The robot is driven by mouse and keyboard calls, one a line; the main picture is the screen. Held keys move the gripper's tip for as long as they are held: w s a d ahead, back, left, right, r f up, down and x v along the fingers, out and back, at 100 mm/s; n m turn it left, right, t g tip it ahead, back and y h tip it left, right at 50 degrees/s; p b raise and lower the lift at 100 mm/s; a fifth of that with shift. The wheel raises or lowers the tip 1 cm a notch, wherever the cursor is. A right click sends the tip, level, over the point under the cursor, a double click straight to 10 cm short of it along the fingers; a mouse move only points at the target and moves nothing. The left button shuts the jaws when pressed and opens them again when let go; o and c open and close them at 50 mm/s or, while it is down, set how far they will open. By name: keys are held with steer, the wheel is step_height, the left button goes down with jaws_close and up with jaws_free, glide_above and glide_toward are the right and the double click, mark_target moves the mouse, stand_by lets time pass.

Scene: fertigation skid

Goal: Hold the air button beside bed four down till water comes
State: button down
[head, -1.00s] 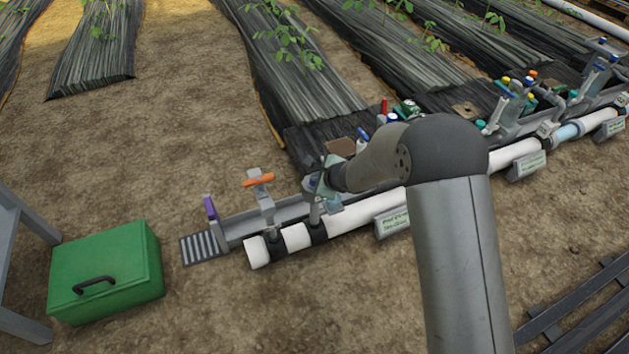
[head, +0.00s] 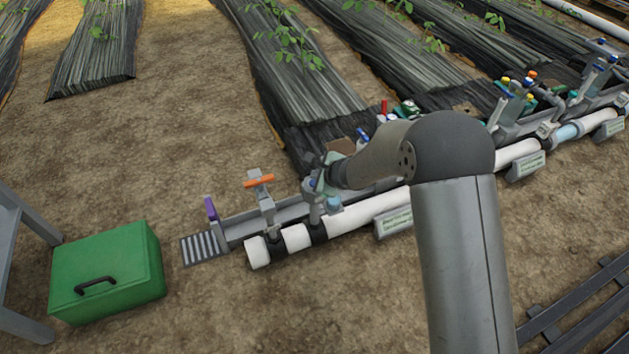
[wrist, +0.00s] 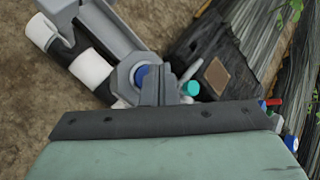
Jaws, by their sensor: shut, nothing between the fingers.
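A round blue button (wrist: 141,74) sits in a grey ring-shaped housing in the wrist view. My gripper (wrist: 160,78) is shut and empty, its fingertips over the right part of the button. I cannot tell whether they touch or press it. A teal cap (wrist: 191,88) stands just right of the fingers. In the head view my gripper (head: 318,186) is at a fitting on the left part of the white pipe (head: 351,217), and my arm hides much of that spot. No water shows. Which bed the button belongs to cannot be read.
An orange-handled valve (head: 259,181) and a purple-handled part (head: 210,208) stand left of my gripper. A green box (head: 107,272) lies on the soil further left. More valves with coloured caps (head: 520,85) line the pipe to the right. Film-covered beds (head: 300,80) lie behind.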

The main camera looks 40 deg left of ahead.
steer(key=shift+r+p, duration=1.5)
steer(key=shift+r, duration=1)
